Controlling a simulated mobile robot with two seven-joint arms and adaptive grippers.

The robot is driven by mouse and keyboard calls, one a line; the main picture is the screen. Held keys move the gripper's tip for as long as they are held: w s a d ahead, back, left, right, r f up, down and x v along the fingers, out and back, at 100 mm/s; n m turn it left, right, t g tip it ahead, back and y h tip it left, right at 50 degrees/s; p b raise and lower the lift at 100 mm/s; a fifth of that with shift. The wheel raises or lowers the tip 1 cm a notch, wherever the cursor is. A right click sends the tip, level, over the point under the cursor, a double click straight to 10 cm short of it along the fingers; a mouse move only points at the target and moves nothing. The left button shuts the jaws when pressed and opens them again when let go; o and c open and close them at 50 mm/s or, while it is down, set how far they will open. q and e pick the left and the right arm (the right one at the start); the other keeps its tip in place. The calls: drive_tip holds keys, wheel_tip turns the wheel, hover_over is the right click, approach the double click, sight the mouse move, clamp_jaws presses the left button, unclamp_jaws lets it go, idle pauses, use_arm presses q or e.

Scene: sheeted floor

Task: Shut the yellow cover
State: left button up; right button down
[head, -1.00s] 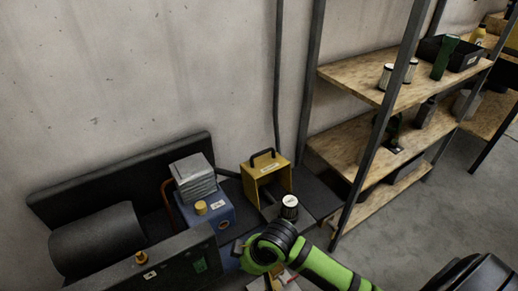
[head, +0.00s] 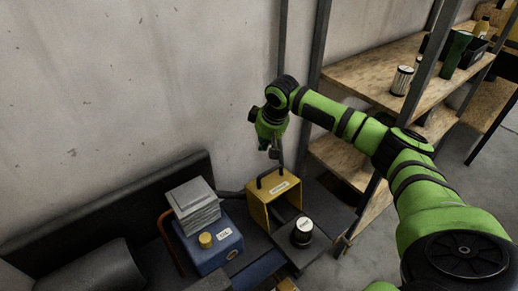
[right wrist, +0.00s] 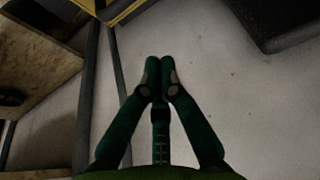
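A black can with a white lid (head: 302,231) stands on the base in front of the opening. My right gripper (head: 275,152) hangs just above and behind the handle, apparently apart from it. In the right wrist view its green fingers (right wrist: 160,66) are together with nothing between them. A yellow edge (right wrist: 123,10) shows at the top of that view. My left gripper is not in view.
A blue box (head: 215,248) with a yellow knob and a grey stack (head: 193,203) on it stands left of the cover. A shelf (head: 375,68) with cans and bins is at the right. The wall is close behind.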

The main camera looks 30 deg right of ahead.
wheel_tip(320, 180, down, 8)
drive_tip(key=shift+s+r+p, duration=0.1)
drive_tip(key=shift+r+p, duration=0.1)
drive_tip(key=shift+p, duration=0.8)
drive_tip(key=shift+s+r, duration=0.1)
drive_tip(key=shift+s, duration=0.45)
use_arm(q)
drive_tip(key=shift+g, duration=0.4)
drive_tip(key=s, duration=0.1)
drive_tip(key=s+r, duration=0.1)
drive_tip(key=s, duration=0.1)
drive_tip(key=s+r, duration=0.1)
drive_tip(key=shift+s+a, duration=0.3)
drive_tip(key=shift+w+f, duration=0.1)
use_arm(e)
drive_tip(key=shift+w, duration=0.1)
